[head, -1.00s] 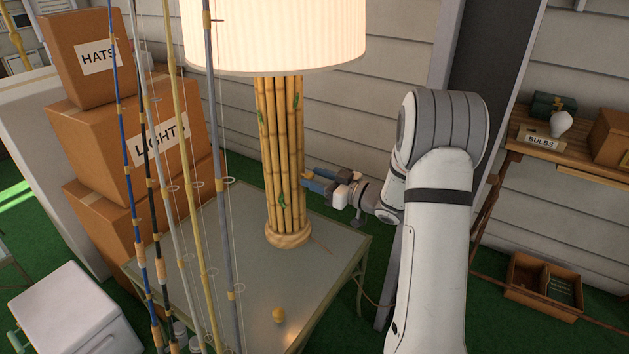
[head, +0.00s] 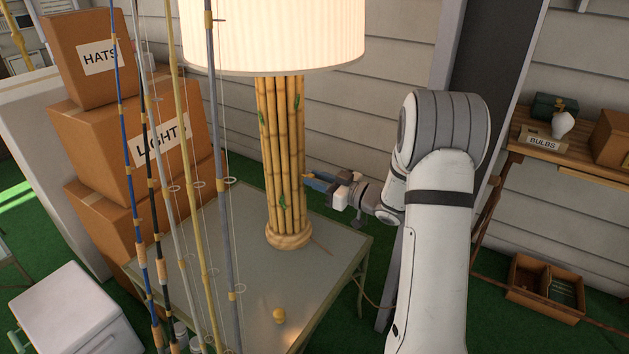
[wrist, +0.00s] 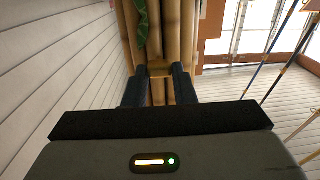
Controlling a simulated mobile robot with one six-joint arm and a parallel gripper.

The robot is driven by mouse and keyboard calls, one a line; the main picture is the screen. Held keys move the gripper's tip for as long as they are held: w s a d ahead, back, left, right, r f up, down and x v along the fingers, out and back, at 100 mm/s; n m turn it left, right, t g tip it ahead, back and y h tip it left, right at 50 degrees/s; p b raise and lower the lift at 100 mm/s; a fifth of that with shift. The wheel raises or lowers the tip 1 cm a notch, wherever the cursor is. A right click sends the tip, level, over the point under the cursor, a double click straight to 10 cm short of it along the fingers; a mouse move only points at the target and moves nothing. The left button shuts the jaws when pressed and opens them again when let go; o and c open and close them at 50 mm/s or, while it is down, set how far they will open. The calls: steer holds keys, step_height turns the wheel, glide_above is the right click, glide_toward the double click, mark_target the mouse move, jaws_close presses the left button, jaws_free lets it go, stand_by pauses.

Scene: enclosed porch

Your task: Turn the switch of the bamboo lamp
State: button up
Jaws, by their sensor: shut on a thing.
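The bamboo lamp (head: 283,150) stands upright on a grey table, its pleated cream shade (head: 275,30) glowing. Its stem is a bundle of bamboo poles with green leaves, on a round base. My gripper (head: 307,180) reaches in from the right, level with the middle of the stem. In the wrist view the fingers (wrist: 159,72) point at the poles and are shut on a small tan-brown piece (wrist: 159,66) at the stem, which looks like the lamp's switch. Its far side and exact shape are hidden.
Several fishing rods (head: 200,180) stand upright in front of the grey table (head: 235,290). Stacked cardboard boxes (head: 130,140) stand at the left. A wooden shelf (head: 560,148) is at the right.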

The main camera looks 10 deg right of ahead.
steer(key=shift+s+f+n+b, duration=0.1)
steer(key=shift+n+b, duration=3.85)
steer(key=shift+n, duration=0.45)
steer(key=shift+f+n+b, duration=0.1)
steer(key=shift+n+b, duration=3.85)
steer(key=shift+n, duration=0.45)
steer(key=o, duration=1)
steer(key=p+v, duration=0.2)
steer(key=v, duration=0.6)
